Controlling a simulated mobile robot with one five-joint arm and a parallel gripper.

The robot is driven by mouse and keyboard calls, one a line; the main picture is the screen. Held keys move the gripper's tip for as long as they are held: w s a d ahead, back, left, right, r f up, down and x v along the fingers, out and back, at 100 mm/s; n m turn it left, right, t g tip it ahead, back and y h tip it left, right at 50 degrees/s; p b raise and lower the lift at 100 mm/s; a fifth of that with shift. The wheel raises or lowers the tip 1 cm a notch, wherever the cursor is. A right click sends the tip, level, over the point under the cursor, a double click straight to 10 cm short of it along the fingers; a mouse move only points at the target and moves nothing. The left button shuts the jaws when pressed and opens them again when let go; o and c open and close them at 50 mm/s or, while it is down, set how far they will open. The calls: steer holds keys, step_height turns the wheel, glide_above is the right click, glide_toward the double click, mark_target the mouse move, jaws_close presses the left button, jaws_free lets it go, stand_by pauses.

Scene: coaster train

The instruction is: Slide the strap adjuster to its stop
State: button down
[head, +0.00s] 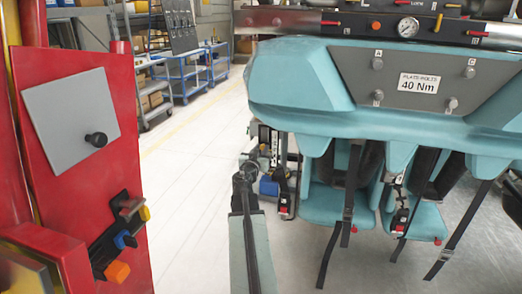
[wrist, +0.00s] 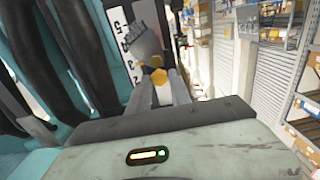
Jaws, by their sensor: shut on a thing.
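In the wrist view, my gripper (wrist: 155,86) is shut on what looks like the strap adjuster (wrist: 146,45), a grey ridged piece. Yellow parts (wrist: 154,76) show between the fingertips; I cannot tell whether they belong to the adjuster. A white numbered scale (wrist: 118,24) runs beside the grey piece on a dark strip. In the head view, my gripper (head: 249,166) is at the left end of the teal seat row, close beside the white scale (head: 274,145). The adjuster cannot be made out there, and its stop is not clear in either view.
Teal seats (head: 335,205) with hanging black straps (head: 331,250) stand to the right of my arm. A blue block (head: 268,186) sits just right of the gripper. A red cabinet (head: 75,160) stands at left. The floor (head: 190,190) between is clear.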

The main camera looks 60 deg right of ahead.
steer(key=shift+w, duration=0.1)
step_height(320, 180, down, 3)
steer(key=b, duration=0.2)
steer(key=shift+r+b, duration=0.1)
steer(key=shift+b, duration=0.3)
steer(key=c, duration=1.2)
jaws_free()
steer(key=shift+a, duration=0.1)
